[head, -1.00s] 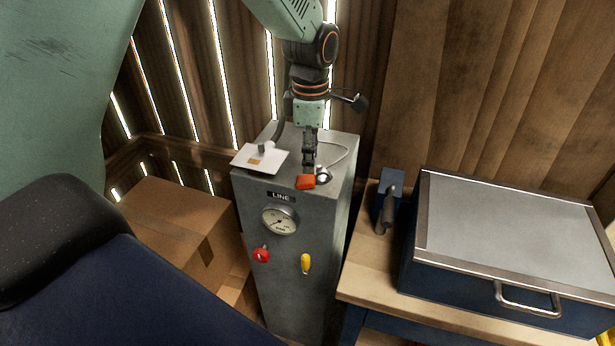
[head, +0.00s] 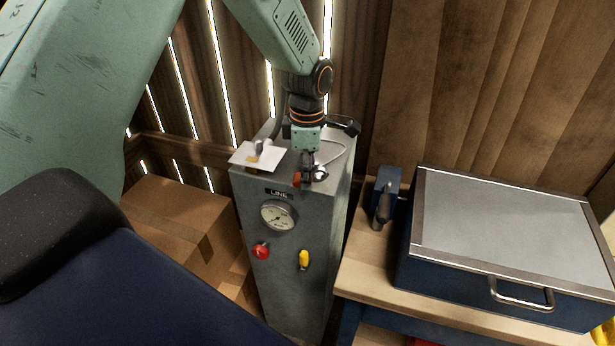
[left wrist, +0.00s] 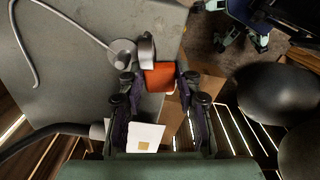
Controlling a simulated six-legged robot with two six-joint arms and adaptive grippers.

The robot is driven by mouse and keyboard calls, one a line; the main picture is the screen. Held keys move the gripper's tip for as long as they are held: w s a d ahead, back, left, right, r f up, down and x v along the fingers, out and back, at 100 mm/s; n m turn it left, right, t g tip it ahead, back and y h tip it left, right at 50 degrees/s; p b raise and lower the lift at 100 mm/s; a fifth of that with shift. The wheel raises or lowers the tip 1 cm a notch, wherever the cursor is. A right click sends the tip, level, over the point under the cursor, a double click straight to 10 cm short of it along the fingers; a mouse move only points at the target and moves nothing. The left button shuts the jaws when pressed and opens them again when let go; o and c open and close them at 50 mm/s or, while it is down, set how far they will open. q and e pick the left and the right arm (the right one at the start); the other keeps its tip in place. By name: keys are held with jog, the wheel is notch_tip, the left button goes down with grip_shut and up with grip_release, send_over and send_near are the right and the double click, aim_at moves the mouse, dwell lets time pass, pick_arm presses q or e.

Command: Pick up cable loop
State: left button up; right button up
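A thin grey cable (head: 338,160) curves across the top of the grey cabinet marked LINE (head: 250,185). In the left wrist view, the cable (left wrist: 75,20) runs to a round metal fitting (left wrist: 122,53) next to an orange block (left wrist: 160,76). The orange block (head: 297,179) is partly hidden by my left gripper in the head view. My left gripper (head: 305,180) points down at the cabinet's front top edge. In the left wrist view, its fingers (left wrist: 158,87) are apart, one on each side of the orange block, with small gaps visible. My right gripper is not in view.
A white card (head: 262,153) lies on the cabinet top, left of the gripper. A blue case (head: 500,230) stands on the bench at right; cardboard boxes (head: 180,220) are at left.

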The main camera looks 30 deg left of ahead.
pick_arm(q)
jog(key=shift+s+a+f, duration=0.1)
jog(key=shift+s+f, duration=0.05)
grip_shut()
jog(key=shift+w+r, duration=0.2)
jog(key=shift+r, duration=4.05)
